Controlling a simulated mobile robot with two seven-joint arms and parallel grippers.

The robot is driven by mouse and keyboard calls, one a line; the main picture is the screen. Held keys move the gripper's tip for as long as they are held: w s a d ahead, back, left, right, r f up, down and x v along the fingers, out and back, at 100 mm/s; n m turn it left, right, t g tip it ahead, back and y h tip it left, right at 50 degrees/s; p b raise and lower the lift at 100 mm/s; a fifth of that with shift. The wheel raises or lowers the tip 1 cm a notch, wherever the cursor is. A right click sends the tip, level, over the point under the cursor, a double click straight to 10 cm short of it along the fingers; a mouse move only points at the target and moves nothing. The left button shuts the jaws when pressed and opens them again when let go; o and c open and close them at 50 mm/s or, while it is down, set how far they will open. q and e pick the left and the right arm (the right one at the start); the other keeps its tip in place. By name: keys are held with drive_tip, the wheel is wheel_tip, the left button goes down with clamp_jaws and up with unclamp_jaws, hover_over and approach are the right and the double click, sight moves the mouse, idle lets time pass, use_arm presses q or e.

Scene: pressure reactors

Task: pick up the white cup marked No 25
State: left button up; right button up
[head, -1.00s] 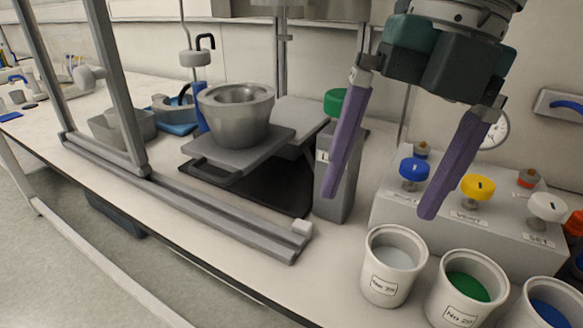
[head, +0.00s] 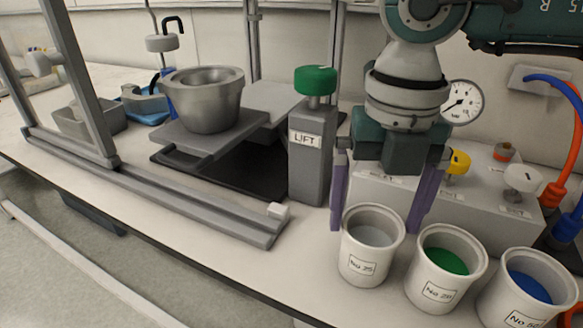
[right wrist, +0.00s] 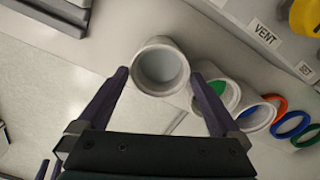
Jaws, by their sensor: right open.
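The white cup marked No 25 (head: 365,262) stands upright on the bench in the head view, leftmost of a row of three white cups. Its inside looks pale grey. My right gripper (head: 376,228) is open and points down, with one purple finger on each side of this cup near its rim. In the right wrist view the cup (right wrist: 160,80) lies between and just beyond the fingertips (right wrist: 159,74). I cannot tell whether either finger touches it. My left gripper is outside the head view; two small purple tips at the wrist view's lower left may be its fingers.
A cup with green inside (head: 440,280) and one with blue inside (head: 520,300) stand close on the right. Behind are the grey LIFT post (head: 310,165) and a valve box (head: 480,205). A metal rail (head: 190,205) lies left, and the bench edge is in front.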

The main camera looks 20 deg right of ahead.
clamp_jaws()
idle(0.8)
